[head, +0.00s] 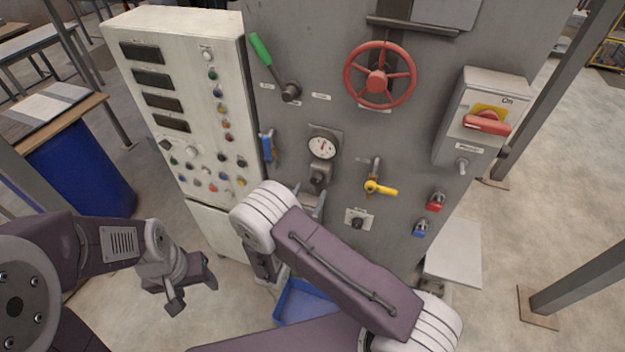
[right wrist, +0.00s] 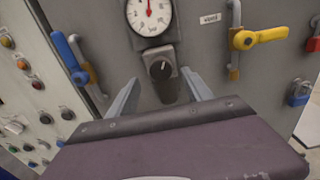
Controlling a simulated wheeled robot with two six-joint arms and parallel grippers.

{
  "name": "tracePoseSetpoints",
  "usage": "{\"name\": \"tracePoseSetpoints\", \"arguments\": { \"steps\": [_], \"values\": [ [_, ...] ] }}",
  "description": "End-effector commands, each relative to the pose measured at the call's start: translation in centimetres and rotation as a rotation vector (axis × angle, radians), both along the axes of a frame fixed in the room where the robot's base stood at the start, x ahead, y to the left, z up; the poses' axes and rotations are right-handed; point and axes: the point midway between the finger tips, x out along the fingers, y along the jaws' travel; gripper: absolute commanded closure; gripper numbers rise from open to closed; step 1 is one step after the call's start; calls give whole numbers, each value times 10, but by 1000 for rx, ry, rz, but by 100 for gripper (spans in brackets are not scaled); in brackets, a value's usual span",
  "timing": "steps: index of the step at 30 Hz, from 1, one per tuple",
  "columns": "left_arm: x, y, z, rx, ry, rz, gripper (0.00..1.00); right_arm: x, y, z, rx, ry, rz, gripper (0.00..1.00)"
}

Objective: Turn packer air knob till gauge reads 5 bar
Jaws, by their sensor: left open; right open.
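The round white gauge (head: 322,146) with a red needle is on the grey machine panel; in the right wrist view the gauge (right wrist: 149,14) shows its needle pointing about straight up, its numbers too small to read. The black air knob (head: 318,179) sits just below it, and shows in the right wrist view (right wrist: 160,69) with a pale pointer line. My right gripper (right wrist: 162,85) is open, its two fingers on either side of and below the knob, apart from it. In the head view my arm mostly hides that gripper. My left gripper (head: 192,294) is open, empty, low at the left.
A yellow valve handle (head: 380,188) and a small black knob (head: 357,222) are right of the gauge. A blue handle (head: 267,148) is close on its left. A red handwheel (head: 379,80) and green lever (head: 262,50) are above. A blue tray (head: 304,303) lies below.

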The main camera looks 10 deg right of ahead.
Motion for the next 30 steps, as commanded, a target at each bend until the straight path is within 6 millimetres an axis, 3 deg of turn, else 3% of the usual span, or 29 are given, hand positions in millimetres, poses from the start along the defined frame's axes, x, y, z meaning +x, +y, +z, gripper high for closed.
{"name": "tracePoseSetpoints", "arguments": {
  "steps": [1, 6, 15, 22, 30],
  "values": [
    [0, 0, 10, 0, 0, 0, 41, 7, -7, 5, 0, 0, -5, 41],
    [0, 0, 18, 0, 0, 0, 41, 26, -18, 2, 0, 1, -3, 41],
    [0, 0, 18, 0, 0, 0, 41, 30, -21, 0, 1, 1, -1, 41],
    [0, 0, 18, 0, 0, 0, 41, 30, -20, 0, 1, 1, 0, 100],
    [0, 0, 8, 0, 0, 0, 41, 30, -21, -2, -155, 106, -1, 100]
  ]
}}
